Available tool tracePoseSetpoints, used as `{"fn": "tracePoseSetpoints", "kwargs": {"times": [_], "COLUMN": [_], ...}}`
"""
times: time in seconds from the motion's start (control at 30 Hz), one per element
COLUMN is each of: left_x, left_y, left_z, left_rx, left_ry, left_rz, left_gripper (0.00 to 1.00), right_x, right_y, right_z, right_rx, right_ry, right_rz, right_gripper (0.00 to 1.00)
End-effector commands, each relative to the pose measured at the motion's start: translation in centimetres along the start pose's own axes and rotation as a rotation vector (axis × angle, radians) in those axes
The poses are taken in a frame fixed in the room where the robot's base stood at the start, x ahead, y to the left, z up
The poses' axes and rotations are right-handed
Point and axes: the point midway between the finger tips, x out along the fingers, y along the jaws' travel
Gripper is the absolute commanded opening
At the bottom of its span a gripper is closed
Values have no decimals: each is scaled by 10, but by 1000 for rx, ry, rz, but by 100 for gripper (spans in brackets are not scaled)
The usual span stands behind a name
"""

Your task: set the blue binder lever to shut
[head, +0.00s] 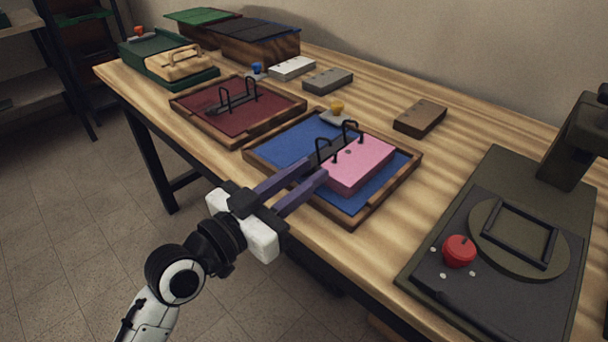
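The blue binder (285,147) lies open on the table, with a wooden rim, a dark spine bar and black rings (351,124). A pink stack (357,168) lies on its right side, beside or on the rings. A yellow knob (337,106) on a pale base stands at the binder's far edge; I cannot tell its setting. My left gripper (318,169) reaches over the binder's near edge. Its two long fingers are apart, with tips close to the near end of the spine and the pink stack. I see nothing held between them. My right gripper is out of view.
A red binder (195,104) lies to the left, with a blue knob (257,69) behind it. White, grey and brown blocks (420,117) lie along the back. A dark machine with a red knob (459,250) stands at right. A green box (155,45) is far left.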

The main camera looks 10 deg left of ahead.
Motion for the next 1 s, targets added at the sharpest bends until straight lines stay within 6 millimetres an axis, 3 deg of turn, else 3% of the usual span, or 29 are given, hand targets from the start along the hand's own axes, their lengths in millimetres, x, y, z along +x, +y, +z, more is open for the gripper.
{"fn": "tracePoseSetpoints", "kwargs": {"times": [0.03, 0.17, 0.57, 0.67, 1.0], "left_x": [0, 0, -3, -14, -80], "left_y": [2, 2, 1, 0, 2], "left_z": [13, 13, 7, 8, 8], "left_rx": [-9, -8, -3, -2, -2], "left_ry": [-31, -30, -19, -21, -26], "left_rz": [8, 7, 3, 3, 6], "left_gripper": [25, 44, 44, 44, 44], "right_x": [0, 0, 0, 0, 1], "right_y": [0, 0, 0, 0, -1], "right_z": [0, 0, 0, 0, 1], "right_rx": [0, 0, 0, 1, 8], "right_ry": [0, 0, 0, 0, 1], "right_rz": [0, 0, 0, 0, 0], "right_gripper": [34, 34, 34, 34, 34]}}
